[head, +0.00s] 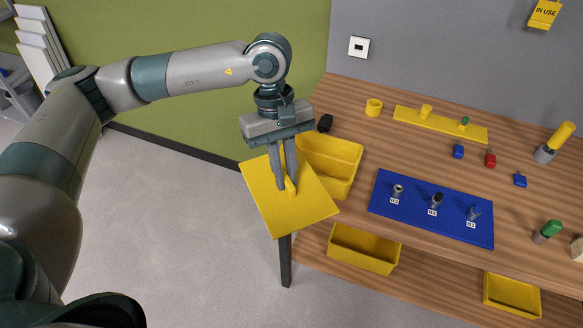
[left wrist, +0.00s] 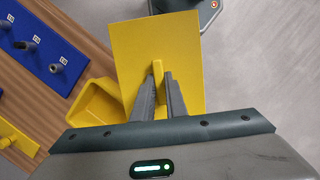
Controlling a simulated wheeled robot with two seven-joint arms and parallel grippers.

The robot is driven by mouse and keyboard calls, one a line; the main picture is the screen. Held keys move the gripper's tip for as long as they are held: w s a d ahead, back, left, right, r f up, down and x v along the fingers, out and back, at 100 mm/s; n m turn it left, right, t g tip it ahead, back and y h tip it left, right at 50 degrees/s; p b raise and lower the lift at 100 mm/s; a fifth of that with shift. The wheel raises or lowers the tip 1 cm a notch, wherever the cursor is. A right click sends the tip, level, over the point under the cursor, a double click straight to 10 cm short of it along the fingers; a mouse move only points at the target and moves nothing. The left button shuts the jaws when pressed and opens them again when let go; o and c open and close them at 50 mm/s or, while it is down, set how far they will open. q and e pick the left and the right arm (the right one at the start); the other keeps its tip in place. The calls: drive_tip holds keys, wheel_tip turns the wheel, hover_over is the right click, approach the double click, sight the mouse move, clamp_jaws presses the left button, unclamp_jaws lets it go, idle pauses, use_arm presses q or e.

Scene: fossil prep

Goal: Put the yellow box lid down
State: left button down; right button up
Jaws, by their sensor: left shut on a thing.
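The yellow box lid (head: 301,211) is a flat square plate with a raised bar handle. My left gripper (head: 285,188) is shut on that handle and holds the lid tilted in the head view, at the left end of the bench. In the left wrist view the lid (left wrist: 188,45) lies beyond the fingers (left wrist: 164,88), which grip its handle from both sides. The yellow box (head: 343,161) stands open on the bench, behind and right of the lid, which hides part of it. The box (left wrist: 92,105) also shows in the left wrist view. My right gripper is not in view.
A blue mat (head: 412,221) with several labelled fittings lies on the wooden bench (head: 345,98). Yellow bins (head: 362,250) sit on the lower shelf. Bare bench lies between box and mat.

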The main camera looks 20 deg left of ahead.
sight(269, 187)
use_arm(q)
drive_tip(key=shift+s+a+f+m, duration=0.25)
drive_tip(key=shift+a+f+m, duration=0.05)
drive_tip(key=shift+m, duration=0.6)
drive_tip(key=f+m+b, duration=0.1)
drive_tip(key=m, duration=0.1)
drive_tip(key=s+a+f+m+y+b, duration=0.1)
drive_tip(key=f+m, duration=0.1)
drive_tip(key=a+f+m+g+b, duration=0.1)
drive_tip(key=f+m+b, duration=0.1)
drive_tip(key=m, duration=0.1)
drive_tip(key=shift+s+a+f+y, duration=0.1)
drive_tip(key=shift+s+a+y, duration=0.15)
drive_tip(key=shift+s+y, duration=0.15)
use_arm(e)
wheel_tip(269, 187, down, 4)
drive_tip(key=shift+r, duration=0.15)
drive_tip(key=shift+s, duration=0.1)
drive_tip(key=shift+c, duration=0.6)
